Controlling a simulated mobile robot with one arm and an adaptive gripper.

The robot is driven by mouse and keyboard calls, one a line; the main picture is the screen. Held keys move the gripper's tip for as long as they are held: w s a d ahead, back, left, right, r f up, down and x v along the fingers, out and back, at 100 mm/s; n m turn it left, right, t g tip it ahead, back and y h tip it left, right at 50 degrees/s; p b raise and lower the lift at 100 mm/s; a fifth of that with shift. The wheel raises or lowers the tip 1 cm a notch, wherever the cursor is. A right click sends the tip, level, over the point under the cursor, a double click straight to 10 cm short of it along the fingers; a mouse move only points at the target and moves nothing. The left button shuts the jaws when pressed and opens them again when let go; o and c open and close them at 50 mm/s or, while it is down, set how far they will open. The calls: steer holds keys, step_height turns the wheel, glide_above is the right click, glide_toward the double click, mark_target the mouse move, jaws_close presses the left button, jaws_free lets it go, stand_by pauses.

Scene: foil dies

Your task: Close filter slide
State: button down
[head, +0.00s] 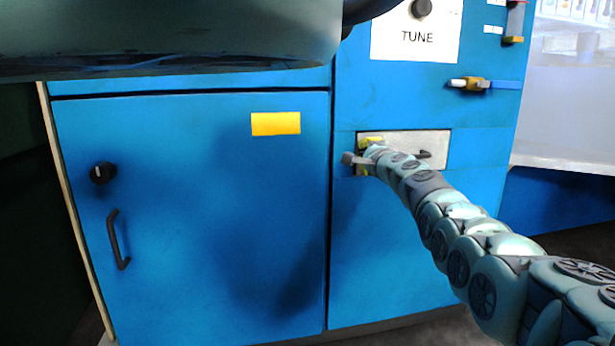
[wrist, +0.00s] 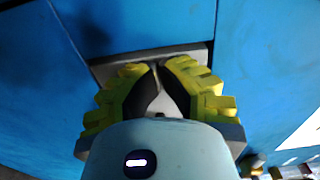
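The pale grey front (head: 434,148) with a small dark handle is set in the right blue cabinet section; I take it for the filter slide. My gripper (head: 366,154) is at its left end and hides that part. In the wrist view my gripper's yellow fingers with dark pads (wrist: 158,66) have their tips almost together, with only a thin gap and no object seen between them. A grey plate (wrist: 192,51) lies just beyond the tips; contact cannot be told. How far the slide stands out is unclear.
The left blue cabinet door (head: 200,210) has a black knob (head: 102,172), a dark handle (head: 118,240) and a yellow label (head: 276,124). A small brass-coloured valve (head: 468,84) projects above the slide. A white TUNE panel (head: 416,48) is higher up.

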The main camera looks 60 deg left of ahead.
mark_target(366, 110)
step_height(366, 110, up, 10)
steer(key=shift+w+f, duration=0.1)
steer(key=shift+f, duration=0.1)
steer(key=shift+r, duration=0.2)
stand_by(0.3)
